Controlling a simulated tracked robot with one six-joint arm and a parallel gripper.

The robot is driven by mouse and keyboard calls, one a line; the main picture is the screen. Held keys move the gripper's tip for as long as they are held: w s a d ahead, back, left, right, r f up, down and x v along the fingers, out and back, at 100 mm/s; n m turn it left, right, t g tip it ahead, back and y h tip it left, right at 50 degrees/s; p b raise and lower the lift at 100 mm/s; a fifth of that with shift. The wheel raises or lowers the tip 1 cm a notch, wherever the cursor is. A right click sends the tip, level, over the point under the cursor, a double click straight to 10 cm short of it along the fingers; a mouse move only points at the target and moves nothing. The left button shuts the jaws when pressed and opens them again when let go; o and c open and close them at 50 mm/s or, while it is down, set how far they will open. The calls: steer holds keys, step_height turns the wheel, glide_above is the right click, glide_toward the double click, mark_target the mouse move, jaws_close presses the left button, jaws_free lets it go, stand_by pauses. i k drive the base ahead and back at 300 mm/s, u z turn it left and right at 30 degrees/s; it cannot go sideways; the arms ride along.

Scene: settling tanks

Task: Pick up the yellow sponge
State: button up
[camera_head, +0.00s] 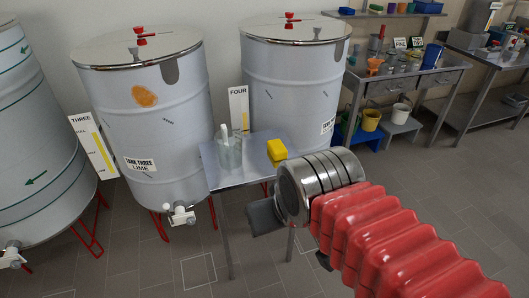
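The yellow sponge (277,151) is a small bright block on the right part of a small metal table (232,180) between and in front of two tanks. My arm comes in from the lower right in a red ribbed sleeve. My gripper (266,217) shows as a dark block beyond the metal wrist, lower in the picture than the sponge and apart from it. The wrist hides most of the gripper, so I cannot tell whether its fingers are open or shut. Nothing is seen held in it.
A clear glass jar (229,156) with a pale stick stands left of the sponge. Tank three (146,120) and a second tank (294,85) rise behind the table. A cluttered bench (405,84) stands at the right. The tiled floor is open in front.

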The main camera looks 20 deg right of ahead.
mark_target(279, 151)
steer(key=z, duration=0.05)
steer(key=i, duration=1)
steer(key=u, duration=0.1)
